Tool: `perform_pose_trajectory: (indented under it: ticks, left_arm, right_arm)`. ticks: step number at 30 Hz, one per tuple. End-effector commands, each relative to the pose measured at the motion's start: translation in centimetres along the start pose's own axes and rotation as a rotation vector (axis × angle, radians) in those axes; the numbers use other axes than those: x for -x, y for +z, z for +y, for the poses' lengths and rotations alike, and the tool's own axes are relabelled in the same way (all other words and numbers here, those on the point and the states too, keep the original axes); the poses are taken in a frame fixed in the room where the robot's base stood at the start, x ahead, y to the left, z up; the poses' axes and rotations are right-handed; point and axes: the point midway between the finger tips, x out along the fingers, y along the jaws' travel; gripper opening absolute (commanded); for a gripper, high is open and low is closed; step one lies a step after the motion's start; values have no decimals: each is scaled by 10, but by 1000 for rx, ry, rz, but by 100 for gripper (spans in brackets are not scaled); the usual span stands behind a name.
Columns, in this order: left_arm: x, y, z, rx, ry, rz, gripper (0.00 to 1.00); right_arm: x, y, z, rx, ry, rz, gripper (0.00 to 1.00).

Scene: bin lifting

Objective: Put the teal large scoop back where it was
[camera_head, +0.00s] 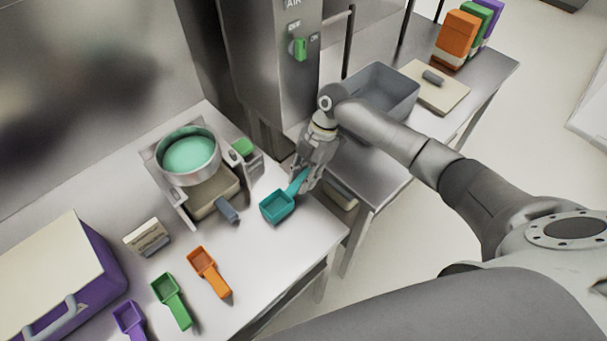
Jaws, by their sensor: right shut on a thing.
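The teal large scoop (277,207) is at the right end of the white table, its square cup facing up and its handle pointing up and to the right. My right gripper (303,180) is shut on the scoop's handle. I cannot tell whether the cup touches the table or hangs just above it. My left gripper is not in view.
An orange scoop (208,270), a green scoop (172,300) and a purple scoop (130,321) lie along the table's front. A scale with a teal-filled bowl (189,156) stands behind. A purple bin (62,285) is at left; a grey tub (378,92) is on the metal table.

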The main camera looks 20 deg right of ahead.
Motion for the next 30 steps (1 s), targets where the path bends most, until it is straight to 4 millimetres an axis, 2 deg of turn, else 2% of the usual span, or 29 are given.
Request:
perform_pose_trajectory:
  ticks: [7,8,13,25,30]
  left_arm:
    - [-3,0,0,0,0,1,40]
    - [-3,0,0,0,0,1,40]
    - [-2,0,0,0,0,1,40]
    - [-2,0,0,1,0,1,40]
    - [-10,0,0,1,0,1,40]
  right_arm:
    - [-3,1,0,0,0,0,3]
    - [-3,1,0,0,0,0,26]
    - [-2,1,0,0,0,0,46]
    - [4,0,0,0,1,-1,46]
    - [31,1,1,1,4,-3,46]
